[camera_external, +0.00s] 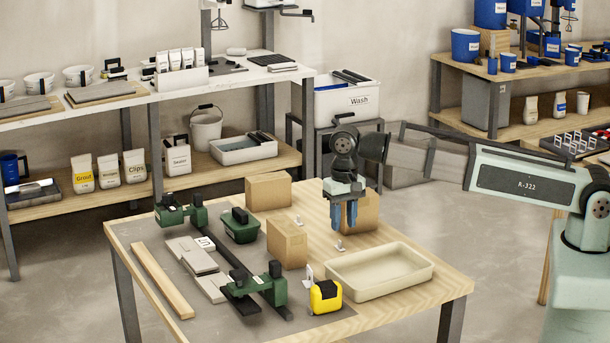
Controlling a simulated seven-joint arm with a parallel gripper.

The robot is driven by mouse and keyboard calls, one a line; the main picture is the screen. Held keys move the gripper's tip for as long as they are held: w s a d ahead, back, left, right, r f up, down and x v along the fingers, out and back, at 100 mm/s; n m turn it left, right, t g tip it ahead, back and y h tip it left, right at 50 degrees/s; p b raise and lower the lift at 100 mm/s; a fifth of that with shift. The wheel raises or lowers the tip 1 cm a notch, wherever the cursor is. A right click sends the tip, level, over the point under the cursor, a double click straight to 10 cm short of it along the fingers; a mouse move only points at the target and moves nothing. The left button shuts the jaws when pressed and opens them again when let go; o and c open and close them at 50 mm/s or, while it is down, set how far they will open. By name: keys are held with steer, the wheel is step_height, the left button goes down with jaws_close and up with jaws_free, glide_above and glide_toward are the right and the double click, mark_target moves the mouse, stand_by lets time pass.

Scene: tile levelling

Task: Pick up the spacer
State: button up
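My gripper (344,226) hangs over the right part of the wooden table, its two blue fingers pointing down. The fingers look apart, with nothing visible between them. A small pale piece (340,246) stands on the table just below the fingertips, apart from them. A similar small pale piece (298,221) lies farther back and to the left, between the cardboard boxes. Both are too small to tell which is the spacer.
Cardboard boxes stand behind the gripper (362,213), to its left (287,246) and at the back (268,191). A beige tray (427,278) and yellow tape measure (326,297) are in front. Green clamp tools (262,287) and grey tiles (192,256) lie left.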

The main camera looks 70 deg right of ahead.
mark_target(340, 245)
steer(key=shift+w+f, duration=0.2)
steer(key=shift+f, duration=1.1)
steer(key=shift+w+f, duration=0.15)
steer(key=shift+f, duration=1.1)
jaws_close()
